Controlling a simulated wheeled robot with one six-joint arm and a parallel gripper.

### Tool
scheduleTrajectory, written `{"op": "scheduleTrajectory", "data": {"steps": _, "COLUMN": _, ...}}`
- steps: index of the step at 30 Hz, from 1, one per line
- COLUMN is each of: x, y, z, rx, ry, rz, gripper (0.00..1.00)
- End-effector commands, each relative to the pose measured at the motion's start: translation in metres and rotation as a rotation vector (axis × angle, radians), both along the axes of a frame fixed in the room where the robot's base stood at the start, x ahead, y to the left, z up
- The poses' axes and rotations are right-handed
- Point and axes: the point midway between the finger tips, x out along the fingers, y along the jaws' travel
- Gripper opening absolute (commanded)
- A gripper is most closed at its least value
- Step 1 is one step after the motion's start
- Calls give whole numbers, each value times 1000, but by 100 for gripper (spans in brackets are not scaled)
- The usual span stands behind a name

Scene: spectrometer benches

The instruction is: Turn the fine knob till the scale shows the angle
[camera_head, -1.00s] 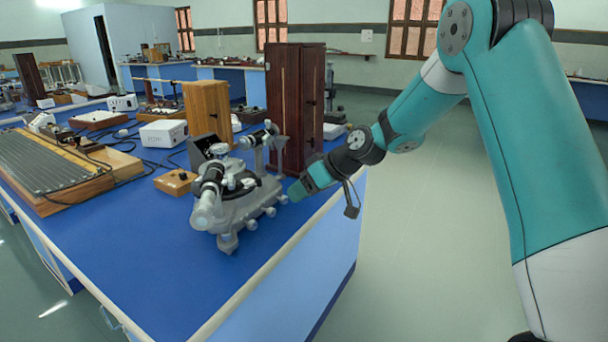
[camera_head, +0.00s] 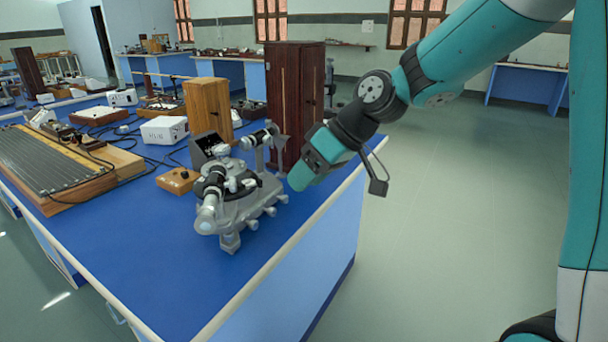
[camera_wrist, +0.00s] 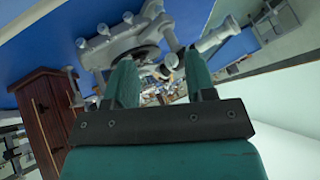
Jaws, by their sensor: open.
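The grey metal spectrometer (camera_head: 244,209) stands on the blue bench near its right edge. Several small round knobs (camera_head: 269,211) stick out along its right side; I cannot tell which is the fine knob. My gripper (camera_head: 298,184) is just right of these knobs, pointing down-left at them, apart from them as far as I see. In the wrist view my gripper (camera_wrist: 161,60) has two teal fingers spread with nothing held between them. The spectrometer (camera_wrist: 125,42) lies beyond the fingertips, with knobs (camera_wrist: 81,43) to their left. No scale reading is legible.
A dark screen (camera_head: 207,146) stands behind the spectrometer. A tall dark wooden cabinet (camera_head: 293,100) stands close behind my gripper. The bench front and the floor on the right are clear.

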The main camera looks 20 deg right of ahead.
Motion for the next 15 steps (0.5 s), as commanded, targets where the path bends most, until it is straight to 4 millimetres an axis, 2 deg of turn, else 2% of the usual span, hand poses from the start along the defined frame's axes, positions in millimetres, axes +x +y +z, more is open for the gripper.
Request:
{"op": "scheduleTrajectory", "data": {"steps": 1, "x": -8, "y": 7, "z": 8, "rx": -7, "ry": 11, "rz": 9, "gripper": 50}}
{"op": "scheduleTrajectory", "data": {"steps": 6, "x": -37, "y": 24, "z": 21, "rx": -33, "ry": 54, "rz": 29, "gripper": 50}}
{"op": "scheduleTrajectory", "data": {"steps": 15, "x": -78, "y": 43, "z": 36, "rx": -72, "ry": 114, "rz": 51, "gripper": 50}}
